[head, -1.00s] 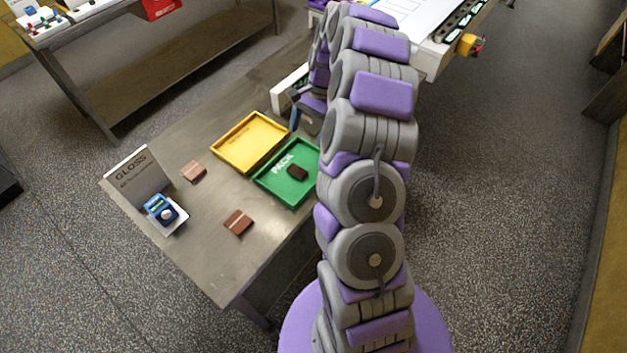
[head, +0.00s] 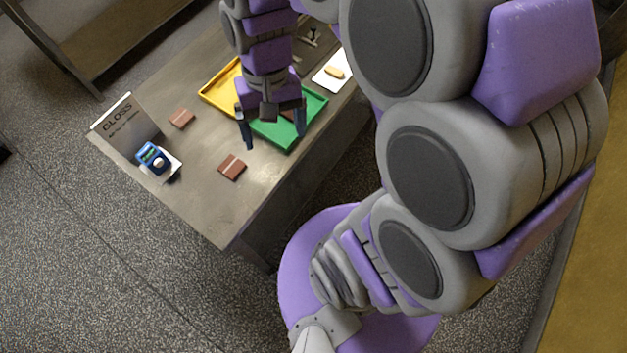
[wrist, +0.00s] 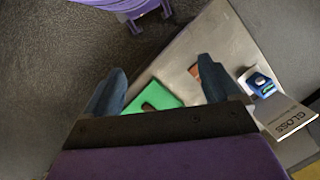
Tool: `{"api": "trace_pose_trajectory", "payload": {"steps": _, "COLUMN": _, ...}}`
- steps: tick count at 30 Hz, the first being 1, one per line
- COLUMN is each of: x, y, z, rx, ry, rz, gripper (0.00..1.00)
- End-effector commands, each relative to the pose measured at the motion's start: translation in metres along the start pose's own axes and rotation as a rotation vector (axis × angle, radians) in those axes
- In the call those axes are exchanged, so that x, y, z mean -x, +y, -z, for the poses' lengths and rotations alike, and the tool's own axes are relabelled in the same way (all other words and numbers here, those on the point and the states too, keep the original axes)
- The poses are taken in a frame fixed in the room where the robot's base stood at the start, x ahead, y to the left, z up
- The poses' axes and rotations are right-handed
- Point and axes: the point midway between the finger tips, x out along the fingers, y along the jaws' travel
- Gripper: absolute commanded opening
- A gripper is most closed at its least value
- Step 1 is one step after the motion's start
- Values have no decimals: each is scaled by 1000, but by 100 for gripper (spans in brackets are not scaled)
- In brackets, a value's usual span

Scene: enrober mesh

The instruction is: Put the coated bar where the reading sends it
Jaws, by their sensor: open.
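A dark brown bar lies in the green tray (head: 279,136); it shows in the wrist view (wrist: 158,97), and my gripper mostly hides it in the head view. The yellow tray (head: 214,93) stands beside the green one, partly hidden by my arm. A blue meter (head: 153,157) sits on a white pad; its reading is too small to read. My gripper (head: 273,137) is open and empty, above the green tray, fingers pointing down.
A sign reading GLOSS (head: 127,122) stands upright behind the meter. A yellowish piece (head: 335,72) lies on a white card (head: 326,82) at the table's right. Another bench (head: 95,45) stands at the far left.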

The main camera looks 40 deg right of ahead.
Motion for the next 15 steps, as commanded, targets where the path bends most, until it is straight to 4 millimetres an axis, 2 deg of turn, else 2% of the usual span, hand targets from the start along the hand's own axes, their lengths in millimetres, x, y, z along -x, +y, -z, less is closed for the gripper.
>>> {"api": "trace_pose_trajectory", "payload": {"steps": 1, "x": -2, "y": 2, "z": -18, "rx": 38, "ry": 8, "rz": -17, "gripper": 91}}
{"api": "trace_pose_trajectory", "payload": {"steps": 7, "x": -16, "y": 15, "z": -76, "rx": 171, "ry": 33, "rz": -77, "gripper": 91}}
{"api": "trace_pose_trajectory", "payload": {"steps": 12, "x": -29, "y": 28, "z": -107, "rx": 240, "ry": 43, "rz": -111, "gripper": 91}}
{"api": "trace_pose_trajectory", "payload": {"steps": 15, "x": -34, "y": 32, "z": -116, "rx": 260, "ry": 42, "rz": -120, "gripper": 91}}
